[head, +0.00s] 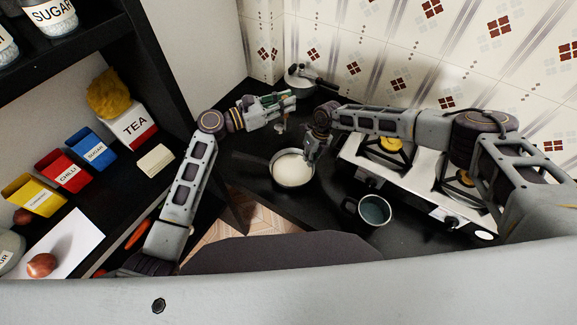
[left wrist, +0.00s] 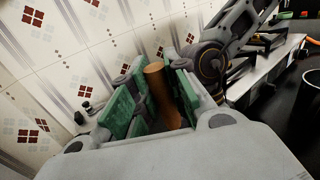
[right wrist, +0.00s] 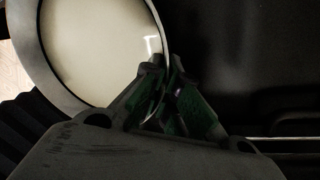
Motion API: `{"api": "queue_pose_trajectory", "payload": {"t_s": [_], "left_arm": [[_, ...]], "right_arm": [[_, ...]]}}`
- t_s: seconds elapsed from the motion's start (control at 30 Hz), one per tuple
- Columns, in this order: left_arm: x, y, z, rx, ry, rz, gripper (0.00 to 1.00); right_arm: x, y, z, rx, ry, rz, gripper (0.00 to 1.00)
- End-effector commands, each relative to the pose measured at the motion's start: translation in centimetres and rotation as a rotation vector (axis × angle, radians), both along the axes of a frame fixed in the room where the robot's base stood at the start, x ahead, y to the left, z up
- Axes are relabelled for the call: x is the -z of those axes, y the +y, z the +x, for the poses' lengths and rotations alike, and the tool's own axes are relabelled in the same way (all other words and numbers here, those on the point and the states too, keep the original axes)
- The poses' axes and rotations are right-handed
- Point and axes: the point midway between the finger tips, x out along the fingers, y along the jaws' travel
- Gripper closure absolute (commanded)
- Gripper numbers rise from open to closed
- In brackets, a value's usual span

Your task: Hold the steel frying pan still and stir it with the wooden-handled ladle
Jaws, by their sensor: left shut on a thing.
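The steel frying pan (head: 293,170) stands on the dark counter with pale creamy contents. It fills the upper left of the right wrist view (right wrist: 95,45). My right gripper (head: 313,152) is at its right rim. In the right wrist view its fingertips (right wrist: 165,66) are close together with the rim between them. My left gripper (head: 283,101) is above and behind the pan, shut on the wooden handle (left wrist: 158,92) of the ladle. The ladle's lower part (head: 280,127) hangs below that gripper in the head view, above the pan's far side. Its bowl is not clearly visible.
A pot (head: 374,209) with bluish contents stands right of the pan, by the stove (head: 408,182). Another lidded pan (head: 301,80) is in the back corner. A shelf with tins and a TEA box (head: 130,127) is at left. The tiled wall closes the back.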

Motion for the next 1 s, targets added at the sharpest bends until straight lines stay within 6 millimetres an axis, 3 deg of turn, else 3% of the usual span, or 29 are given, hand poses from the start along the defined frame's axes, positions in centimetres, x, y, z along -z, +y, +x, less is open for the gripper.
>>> {"api": "queue_pose_trajectory", "payload": {"t_s": [0.03, 0.3, 0.73, 1.0], "left_arm": [[0.0, 0.0, 0.0, 0.0, 0.0, 0.0, 1.0], [0.0, 0.0, 0.0, 0.0, -0.001, 0.0, 1.0], [0.0, 0.0, 0.0, 0.0, -0.001, 0.0, 1.0], [0.0, 0.0, 0.0, 0.0, -0.001, 0.0, 1.0]], "right_arm": [[0.0, 0.0, 0.0, 0.0, 0.0, 0.0, 1.0], [0.0, 0.0, 0.0, 0.0, 0.0, 0.0, 0.7], [-0.4, -0.1, 0.1, 0.0, -0.001, 0.0, 0.7], [-2.7, -0.6, 0.4, 0.001, -0.002, 0.001, 0.7]]}}
